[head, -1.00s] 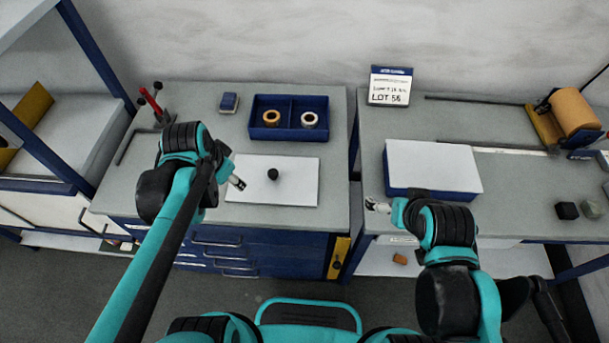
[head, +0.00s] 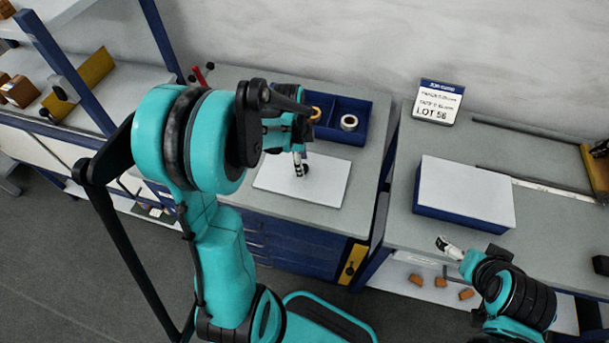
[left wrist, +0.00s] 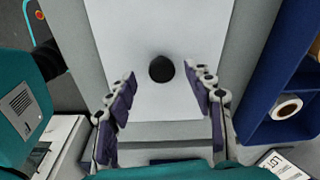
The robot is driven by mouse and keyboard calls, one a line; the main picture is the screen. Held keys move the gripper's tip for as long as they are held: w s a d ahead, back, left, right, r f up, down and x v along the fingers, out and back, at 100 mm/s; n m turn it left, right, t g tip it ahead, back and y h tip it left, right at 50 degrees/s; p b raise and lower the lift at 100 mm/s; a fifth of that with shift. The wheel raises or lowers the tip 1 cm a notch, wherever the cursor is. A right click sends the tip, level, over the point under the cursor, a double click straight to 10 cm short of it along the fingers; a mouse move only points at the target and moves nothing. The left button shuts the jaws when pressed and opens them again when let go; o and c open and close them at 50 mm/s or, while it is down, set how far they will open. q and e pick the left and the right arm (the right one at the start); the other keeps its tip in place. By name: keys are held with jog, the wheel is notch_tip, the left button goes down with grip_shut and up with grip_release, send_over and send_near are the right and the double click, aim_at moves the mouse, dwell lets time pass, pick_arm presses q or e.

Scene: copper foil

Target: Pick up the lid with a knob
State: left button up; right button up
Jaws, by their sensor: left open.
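The lid (head: 328,185) is a flat white rectangle lying on the left bench, with a round black knob (head: 306,168) on top. In the left wrist view the lid (left wrist: 205,25) fills the middle, and the knob (left wrist: 161,69) appears between the open fingertips, with a gap on both sides. My left gripper (head: 299,165) is over the lid at the knob in the head view; its exact height above the lid is unclear. The left arm hides part of the lid. My right gripper (head: 445,244) is at the right bench's front edge; its finger opening is too small to judge.
A blue divided tray (head: 345,104) holding rings stands just behind the lid; it is close on the right in the left wrist view. A blue box with a white top (head: 465,190) and a LOT 56 sign (head: 437,102) are on the right bench. A gap separates the benches.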

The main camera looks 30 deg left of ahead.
pick_arm(q)
jog(key=f, duration=0.2)
jog(key=f+b, duration=0.1)
jog(key=shift+w+d+f, duration=0.1)
jog(key=shift+w+d, duration=0.05)
jog(key=shift+w, duration=0.1)
jog(key=shift+c, duration=0.3)
grip_shut()
